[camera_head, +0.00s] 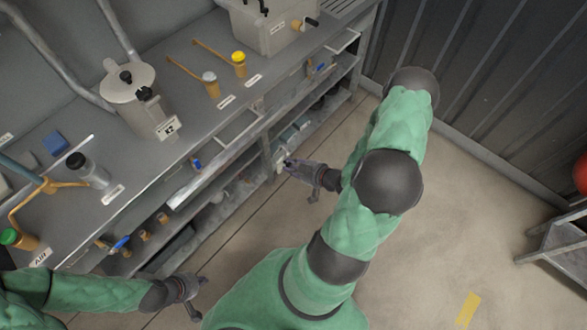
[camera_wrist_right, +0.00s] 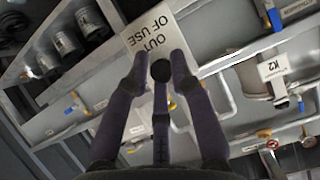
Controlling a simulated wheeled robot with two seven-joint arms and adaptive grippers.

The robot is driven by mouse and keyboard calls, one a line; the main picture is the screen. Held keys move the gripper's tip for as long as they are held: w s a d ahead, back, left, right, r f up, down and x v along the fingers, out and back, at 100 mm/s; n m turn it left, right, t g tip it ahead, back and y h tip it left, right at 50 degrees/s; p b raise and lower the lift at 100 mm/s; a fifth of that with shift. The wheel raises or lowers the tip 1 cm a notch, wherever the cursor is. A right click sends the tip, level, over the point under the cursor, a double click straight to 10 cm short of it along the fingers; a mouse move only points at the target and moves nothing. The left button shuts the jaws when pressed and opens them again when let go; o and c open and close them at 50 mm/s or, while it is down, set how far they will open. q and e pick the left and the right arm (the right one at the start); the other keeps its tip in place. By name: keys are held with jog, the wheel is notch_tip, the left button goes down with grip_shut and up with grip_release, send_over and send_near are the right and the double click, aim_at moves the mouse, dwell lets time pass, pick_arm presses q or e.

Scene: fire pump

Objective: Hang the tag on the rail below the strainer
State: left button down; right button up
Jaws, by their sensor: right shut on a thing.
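The white tag (camera_wrist_right: 158,36), lettered "OUT OF USE", is pinched in the fingers of my right gripper (camera_wrist_right: 160,72) in the right wrist view. In the head view my right gripper (camera_head: 296,168) is out in front of the bench, and the tag is hard to make out there. A lidded metal vessel (camera_head: 128,92) labelled K2, which looks like the strainer, stands on the bench. Metal rails (camera_head: 238,130) run along the bench front. I cannot tell whether the tag touches one. My left gripper (camera_head: 199,296) is low at the left, fingers apart and empty.
Yellow-handled valves with a white cap (camera_head: 210,84) and a yellow cap (camera_head: 239,64) stand on the bench right of the vessel. A grey box (camera_head: 268,28) is at the back. Shelves below hold several fittings. The floor (camera_head: 450,240) at the right is mostly clear.

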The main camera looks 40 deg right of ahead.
jog(key=w+a+f+b, duration=0.1)
jog(key=w+f+b, duration=0.1)
jog(key=w, duration=1.3)
jog(key=shift+w+f+b, duration=0.25)
jog(key=shift+w+b, duration=0.05)
jog(key=shift+b, duration=0.5)
dwell(0.7)
dwell(0.3)
jog(key=o, duration=0.9)
jog(key=shift+o, duration=0.2)
jog(key=shift+s, duration=0.1)
